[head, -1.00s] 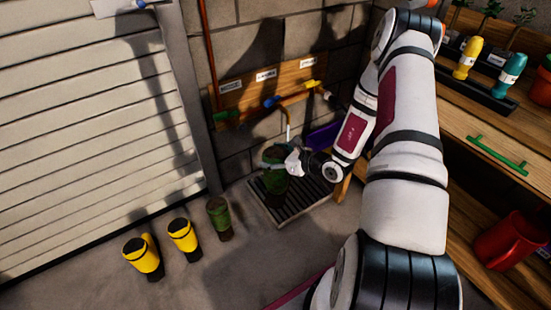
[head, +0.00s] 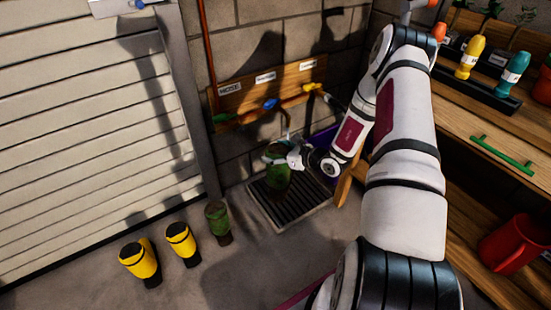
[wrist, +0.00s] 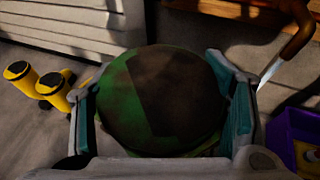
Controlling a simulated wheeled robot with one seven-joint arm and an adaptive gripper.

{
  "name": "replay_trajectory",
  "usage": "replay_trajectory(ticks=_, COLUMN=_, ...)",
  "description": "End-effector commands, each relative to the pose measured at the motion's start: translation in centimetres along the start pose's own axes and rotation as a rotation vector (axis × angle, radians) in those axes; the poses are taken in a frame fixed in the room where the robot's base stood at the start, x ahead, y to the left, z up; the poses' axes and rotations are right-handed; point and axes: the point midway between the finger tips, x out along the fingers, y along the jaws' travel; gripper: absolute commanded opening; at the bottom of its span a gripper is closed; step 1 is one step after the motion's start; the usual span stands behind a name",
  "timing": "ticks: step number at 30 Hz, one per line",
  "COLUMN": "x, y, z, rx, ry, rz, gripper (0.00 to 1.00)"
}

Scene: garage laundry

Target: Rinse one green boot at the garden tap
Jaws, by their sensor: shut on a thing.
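My gripper (head: 282,158) is shut on a green boot (head: 278,176), which it holds upright over the drain grate (head: 309,206) below the taps. In the wrist view the boot (wrist: 165,95) fills the space between both fingers, with a dark brown patch over its green. A copper-coloured spout (wrist: 298,35) with a pale streak below its end is just right of the boot. A second green boot (head: 217,222), brownish low down, stands on the floor to the left. Whether the boot's bottom touches the grate is unclear.
A wooden board (head: 235,92) on the wall carries labels above a pipe with green, blue and yellow handles. Two yellow boots (head: 141,262) (head: 182,243) stand near the shutter. A purple bin (head: 323,138) is right of the boot, close to a wooden bench (head: 500,125).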

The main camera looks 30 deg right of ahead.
Motion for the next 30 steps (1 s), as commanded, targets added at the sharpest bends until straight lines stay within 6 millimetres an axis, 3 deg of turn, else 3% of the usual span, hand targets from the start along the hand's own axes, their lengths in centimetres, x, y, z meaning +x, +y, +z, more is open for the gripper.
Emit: replay_trajectory(ticks=30, x=4.8, y=-6.5, z=0.3, rx=-0.002, ry=-0.003, rz=0.0, gripper=0.06)
